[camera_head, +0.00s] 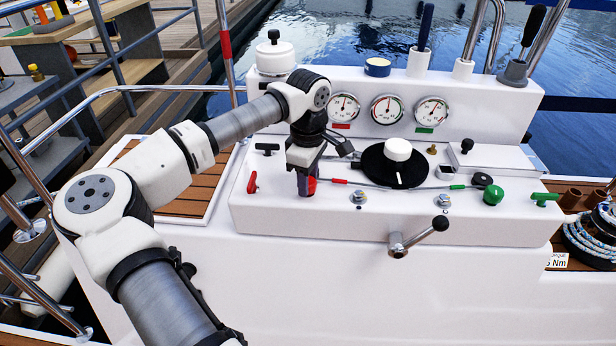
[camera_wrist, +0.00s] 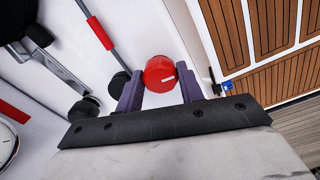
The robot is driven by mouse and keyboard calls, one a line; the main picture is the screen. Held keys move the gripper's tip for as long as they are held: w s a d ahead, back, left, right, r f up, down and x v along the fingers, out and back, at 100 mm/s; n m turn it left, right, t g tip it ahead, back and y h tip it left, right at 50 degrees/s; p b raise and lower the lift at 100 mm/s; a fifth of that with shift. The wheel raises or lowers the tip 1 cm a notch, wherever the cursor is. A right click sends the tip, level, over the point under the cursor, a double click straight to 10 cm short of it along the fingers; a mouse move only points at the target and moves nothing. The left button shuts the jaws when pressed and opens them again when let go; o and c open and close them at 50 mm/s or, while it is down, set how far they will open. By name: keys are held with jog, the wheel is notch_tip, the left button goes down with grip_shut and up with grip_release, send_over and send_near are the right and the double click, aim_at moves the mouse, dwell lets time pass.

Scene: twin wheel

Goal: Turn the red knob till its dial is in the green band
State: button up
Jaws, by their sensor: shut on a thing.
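The red knob (camera_wrist: 160,73) sits between the two fingers of my gripper (camera_wrist: 159,88) in the wrist view, with a short white mark on its face. In the head view only a sliver of the red knob (camera_head: 312,186) shows beside my gripper (camera_head: 303,185), at the left part of the white console. My gripper is shut on it. The left dial (camera_head: 343,107) has a red tag below it and its needle points roughly upward. The coloured bands are too small to tell whether the needle lies in green.
A middle dial (camera_head: 387,109) and a right dial (camera_head: 431,111) with a green tag stand alongside. A black disc with a white knob (camera_head: 398,150) is right of my gripper. A green knob (camera_head: 493,195), a small red handle (camera_head: 252,182) and a crank (camera_head: 420,237) are on the console.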

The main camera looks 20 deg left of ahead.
jog(key=shift+m, duration=0.6)
jog(key=o, duration=1)
jog(key=shift+r, duration=0.15)
notch_tip(320, 180, up, 14)
jog(key=shift+f+p, duration=0.2)
jog(key=shift+p, duration=0.2)
jog(key=shift+d, duration=0.1)
